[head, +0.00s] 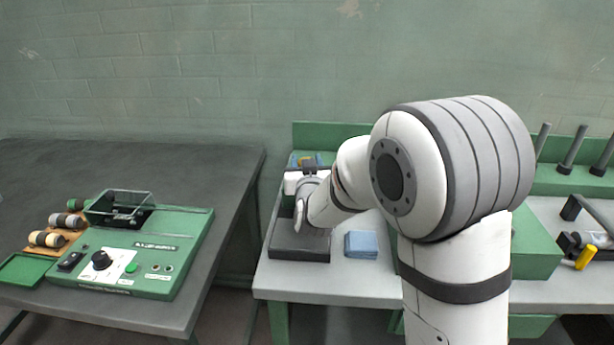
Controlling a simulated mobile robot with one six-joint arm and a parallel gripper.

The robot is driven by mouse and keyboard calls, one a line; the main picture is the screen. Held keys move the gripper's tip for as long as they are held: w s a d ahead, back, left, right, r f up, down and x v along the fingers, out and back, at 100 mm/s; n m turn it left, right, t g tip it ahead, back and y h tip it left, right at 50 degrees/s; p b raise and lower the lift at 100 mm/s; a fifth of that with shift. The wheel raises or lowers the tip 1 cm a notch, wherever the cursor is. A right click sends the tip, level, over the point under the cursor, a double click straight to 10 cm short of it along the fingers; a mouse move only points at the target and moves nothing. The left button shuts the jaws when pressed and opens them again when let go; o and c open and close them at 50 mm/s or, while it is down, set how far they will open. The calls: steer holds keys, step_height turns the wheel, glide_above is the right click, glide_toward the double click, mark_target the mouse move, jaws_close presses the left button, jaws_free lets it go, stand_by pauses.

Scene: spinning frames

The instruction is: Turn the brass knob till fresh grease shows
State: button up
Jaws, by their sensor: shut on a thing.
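My gripper (308,167) is at the far end of my arm, above the back of a dark tray on the grey bench. It is seen from behind, and its fingers are small and partly hidden by its own body. A small yellow-brass piece, which looks like the brass knob (305,159), shows just beyond the fingers, in front of a green part. The gripper appears shut on this knob. Most of the knob is hidden. I cannot make out any grease.
The dark tray (283,254) and a folded blue cloth (361,243) lie on the grey bench (330,287). A green control box (150,262) with a black knob stands on the left table. Grey posts (573,150) and a yellow-handled item (585,257) are at the right.

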steer(key=m+h, duration=0.1)
steer(key=h, duration=0.1)
steer(key=m+h, duration=0.1)
steer(key=h, duration=0.1)
steer(key=shift+a+m, duration=0.15)
steer(key=shift+m, duration=0.15)
steer(key=m+g+h+p, duration=0.1)
steer(key=m+h, duration=0.1)
steer(key=h, duration=0.1)
steer(key=m+g+h+p, duration=0.1)
steer(key=m+h+p, duration=0.1)
steer(key=h, duration=0.2)
steer(key=shift+r+m+p, duration=0.2)
steer(key=shift+m+p, duration=0.1)
steer(key=m+g+h+p, duration=0.2)
steer(key=m+g+h, duration=0.1)
steer(key=h, duration=0.1)
steer(key=shift+m+h+p, duration=0.3)
steer(key=shift+m+g+h+p, duration=0.95)
steer(key=shift+m+g+h, duration=0.9)
steer(key=shift+g, duration=0.75)
steer(key=shift+m+g, duration=0.25)
steer(key=shift+g, duration=0.05)
steer(key=o, duration=0.9)
steer(key=shift+f, duration=0.15)
steer(key=shift+o, duration=0.2)
steer(key=v, duration=0.7)
steer(key=shift+a+b, duration=0.2)
steer(key=shift+b, duration=0.2)
